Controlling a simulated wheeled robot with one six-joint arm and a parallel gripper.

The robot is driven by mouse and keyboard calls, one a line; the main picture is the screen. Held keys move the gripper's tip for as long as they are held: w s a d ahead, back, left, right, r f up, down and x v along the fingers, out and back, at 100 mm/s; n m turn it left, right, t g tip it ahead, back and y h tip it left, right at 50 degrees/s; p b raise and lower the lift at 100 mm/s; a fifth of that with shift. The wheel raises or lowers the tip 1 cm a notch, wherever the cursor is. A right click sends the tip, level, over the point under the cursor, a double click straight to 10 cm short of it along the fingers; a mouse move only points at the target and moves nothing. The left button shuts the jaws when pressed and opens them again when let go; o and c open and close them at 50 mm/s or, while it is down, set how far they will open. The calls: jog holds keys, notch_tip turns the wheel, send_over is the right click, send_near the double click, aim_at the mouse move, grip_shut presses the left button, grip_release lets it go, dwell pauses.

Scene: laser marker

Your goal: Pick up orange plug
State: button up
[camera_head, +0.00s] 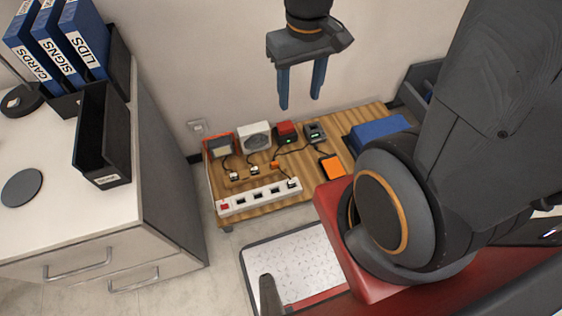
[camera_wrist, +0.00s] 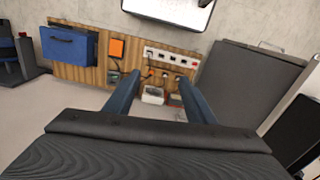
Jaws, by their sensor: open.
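The small orange plug (camera_head: 275,165) lies on the wooden bench (camera_head: 305,188) behind the white power strip (camera_head: 260,198), with a dark cord running from it. In the wrist view a small orange spot that looks like the orange plug (camera_wrist: 150,73) shows between the fingers, near the left one. My gripper (camera_head: 300,103) is open and empty, with its two blue fingers pointing down, high above the back of the bench. Its fingers also show spread in the wrist view (camera_wrist: 158,80).
Two whitish plugs (camera_head: 244,172) lie left of the orange plug. Several small devices, including a white speaker-like box (camera_head: 254,137), line the back. An orange pad (camera_head: 331,168) and a blue bin (camera_head: 379,129) stand right.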

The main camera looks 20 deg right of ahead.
jog(key=w+f+n+b, duration=0.3)
jog(key=w+f+b, duration=0.3)
jog(key=f, duration=0.4)
jog(key=w+f+n+b, duration=0.35)
jog(key=f+b, duration=0.35)
jog(key=f, duration=0.3)
jog(key=w+f+n+b, duration=0.2)
jog(key=w+f+b, duration=0.4)
jog(key=f, duration=0.4)
jog(key=n+b, duration=0.8)
jog(key=b, duration=0.9)
send_over(274, 162)
notch_tip(274, 162, down, 26)
jog(key=shift+w+d+f, duration=0.1)
jog(key=shift+w+f, duration=0.3)
jog(key=shift+f, duration=0.05)
jog(key=shift+f+b, duration=0.65)
jog(key=shift+f, duration=0.25)
jog(key=shift+s+f+b, duration=0.15)
jog(key=shift+f+b, duration=0.75)
jog(key=shift+f, duration=0.5)
jog(key=shift+s+f+b, duration=0.15)
jog(key=shift+f+b, duration=0.75)
jog(key=shift+f, duration=0.5)
jog(key=shift+r, duration=0.1)
jog(key=c, duration=1.2)
notch_tip(274, 162, up, 10)
jog(key=p, duration=0.5)
